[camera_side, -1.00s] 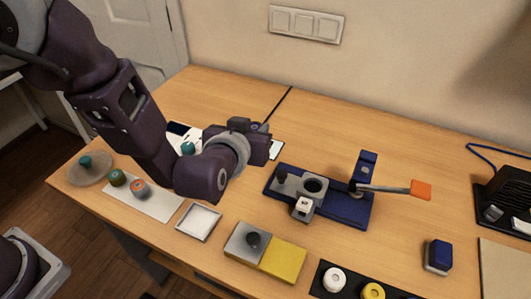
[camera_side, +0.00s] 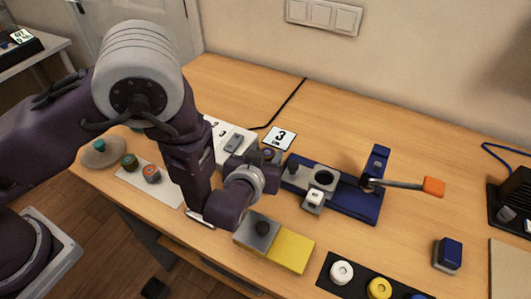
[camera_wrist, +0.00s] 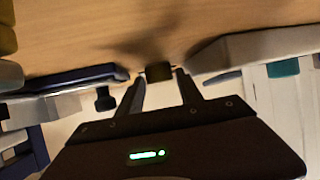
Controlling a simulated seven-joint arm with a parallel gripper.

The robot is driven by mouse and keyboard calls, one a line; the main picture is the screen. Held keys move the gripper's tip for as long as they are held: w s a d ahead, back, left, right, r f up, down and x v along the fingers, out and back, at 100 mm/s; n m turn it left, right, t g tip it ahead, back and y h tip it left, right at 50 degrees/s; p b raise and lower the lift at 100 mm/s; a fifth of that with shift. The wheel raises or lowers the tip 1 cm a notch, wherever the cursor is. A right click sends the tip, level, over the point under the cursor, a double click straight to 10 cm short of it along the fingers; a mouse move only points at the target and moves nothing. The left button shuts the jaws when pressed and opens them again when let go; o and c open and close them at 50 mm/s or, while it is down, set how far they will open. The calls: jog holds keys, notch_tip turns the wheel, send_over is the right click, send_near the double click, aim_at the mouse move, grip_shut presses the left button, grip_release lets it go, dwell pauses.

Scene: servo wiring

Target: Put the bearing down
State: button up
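My gripper (camera_side: 268,154) is low over the table in the side view, between the blue fixture (camera_side: 352,200) and the white labelled unit (camera_side: 222,133). In the wrist view the two fingers of my gripper (camera_wrist: 159,80) stand apart, with a small dark block-like piece (camera_wrist: 159,70) between their tips. It may be the bearing, but it is blurred, and I cannot tell whether the fingers touch it. In the side view the hand mostly hides this spot. The fixture has a grey block with a round dark hole (camera_side: 323,178) and an orange-tipped lever (camera_side: 433,187).
A card marked 3 (camera_side: 280,138) lies behind my gripper. A grey and yellow block (camera_side: 289,250) stands in front. A black strip (camera_side: 357,279) with rings is at front right, a blue-topped block (camera_side: 449,253) at right. Small round parts stand on a pale mat (camera_side: 165,189) at left.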

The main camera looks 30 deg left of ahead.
jog(key=shift+o, duration=0.6)
